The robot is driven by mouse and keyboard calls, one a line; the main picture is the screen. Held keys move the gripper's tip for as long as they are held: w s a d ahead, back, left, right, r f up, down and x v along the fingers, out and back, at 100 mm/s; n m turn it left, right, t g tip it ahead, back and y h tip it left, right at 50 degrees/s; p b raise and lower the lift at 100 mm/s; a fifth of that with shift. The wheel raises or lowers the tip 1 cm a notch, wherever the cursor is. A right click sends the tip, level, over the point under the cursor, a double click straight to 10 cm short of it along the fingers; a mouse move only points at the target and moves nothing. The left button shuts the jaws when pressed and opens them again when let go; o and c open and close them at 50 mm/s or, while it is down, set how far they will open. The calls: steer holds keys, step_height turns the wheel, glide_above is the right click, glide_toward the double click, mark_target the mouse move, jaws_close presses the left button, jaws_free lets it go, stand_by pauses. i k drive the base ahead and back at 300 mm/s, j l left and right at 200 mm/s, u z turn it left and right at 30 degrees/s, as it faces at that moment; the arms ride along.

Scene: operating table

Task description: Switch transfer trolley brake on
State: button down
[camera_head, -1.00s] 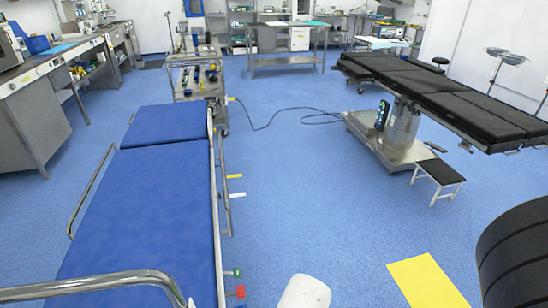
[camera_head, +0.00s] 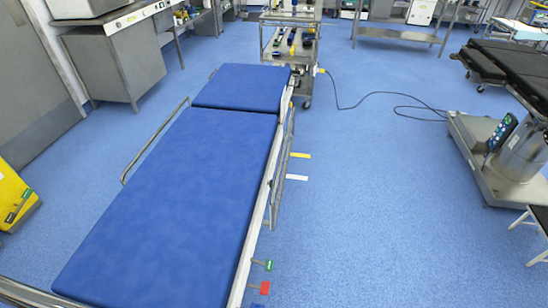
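The transfer trolley (camera_head: 180,187) has a blue two-part mattress and metal side rails, and stands left of centre, running from the bottom left toward the back. On its right side near the bottom edge, a green pedal (camera_head: 268,265) and a red pedal (camera_head: 264,288) stick out low down. Farther along the same side, a yellow bar (camera_head: 300,155) and a white bar (camera_head: 297,178) stick out. I cannot tell from this view which part sets the brake or whether it is on. The trolley's wheels are hidden. My gripper is not in view.
An instrument cart (camera_head: 290,45) stands behind the trolley's far end, with a black cable (camera_head: 385,98) on the floor. The black operating table (camera_head: 500,150) is at the right. A yellow box (camera_head: 14,198) is at the left edge. Blue floor (camera_head: 390,220) right of the trolley is clear.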

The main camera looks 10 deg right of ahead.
mark_target(265, 289)
steer(key=k+l+u, duration=0.1)
steer(key=k+u, duration=0.2)
steer(key=k, duration=0.95)
steer(key=i+l+u, duration=0.15)
steer(key=i+l, duration=0.2)
steer(key=i+l+u, duration=0.1)
steer(key=i+l, duration=0.25)
steer(key=i+l+u, duration=0.15)
steer(key=i+l, duration=0.25)
steer(key=i+l+u, duration=0.15)
steer(key=i+l, duration=0.15)
steer(key=l, duration=0.15)
steer(key=i+l+u, duration=0.1)
steer(key=i+l, duration=0.2)
steer(key=l, duration=0.2)
steer(key=i+l+u, duration=0.15)
steer(key=i+l, duration=0.15)
steer(key=l, duration=0.2)
